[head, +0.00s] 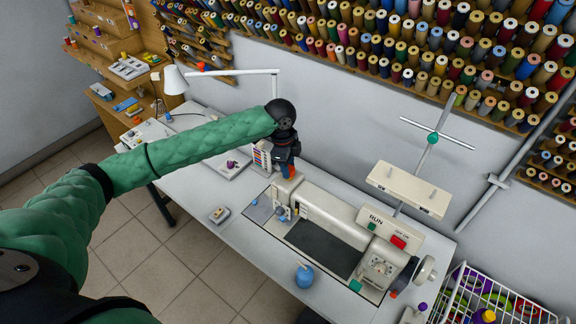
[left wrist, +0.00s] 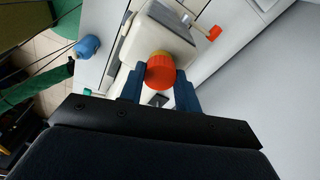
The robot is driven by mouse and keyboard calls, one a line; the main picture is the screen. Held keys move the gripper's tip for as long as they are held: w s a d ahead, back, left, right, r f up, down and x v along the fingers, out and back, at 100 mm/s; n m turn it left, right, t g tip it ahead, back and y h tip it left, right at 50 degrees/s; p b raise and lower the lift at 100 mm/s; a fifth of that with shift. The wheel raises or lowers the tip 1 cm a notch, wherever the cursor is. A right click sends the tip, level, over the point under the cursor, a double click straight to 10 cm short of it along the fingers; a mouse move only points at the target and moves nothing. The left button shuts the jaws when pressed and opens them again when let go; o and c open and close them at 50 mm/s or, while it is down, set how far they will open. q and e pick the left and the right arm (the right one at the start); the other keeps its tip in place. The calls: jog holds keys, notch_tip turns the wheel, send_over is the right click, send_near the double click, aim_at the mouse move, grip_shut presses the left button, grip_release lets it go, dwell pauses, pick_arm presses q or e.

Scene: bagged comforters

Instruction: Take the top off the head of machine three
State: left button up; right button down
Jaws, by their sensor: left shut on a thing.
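A cream sewing machine (head: 330,214) stands on the white table, with its head at the left end. My left gripper (head: 287,168) points down over that head. In the left wrist view its two blue fingers (left wrist: 160,76) are shut on the sides of a ribbed orange-red top (left wrist: 160,71). A yellow part (left wrist: 160,54) shows just beyond the top, against the cream machine head (left wrist: 150,38). I cannot tell whether the top is still seated. No number three is readable on the machine. My right gripper is not in view.
A blue round bottle (head: 304,276) stands at the table's front. A thread stand (head: 410,188) rises behind the machine. A white wire basket (head: 490,298) is at the lower right. A lamp (head: 176,80) stands at the back left. Thread racks (head: 400,50) cover the wall.

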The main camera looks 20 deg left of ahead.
pick_arm(q)
jog(key=n, duration=0.3)
jog(key=shift+n, duration=0.3)
jog(key=n+t, duration=0.1)
jog(key=n, duration=0.4)
jog(key=shift+s, duration=0.1)
jog(key=shift+r, duration=0.15)
jog(key=shift+r, duration=2.85)
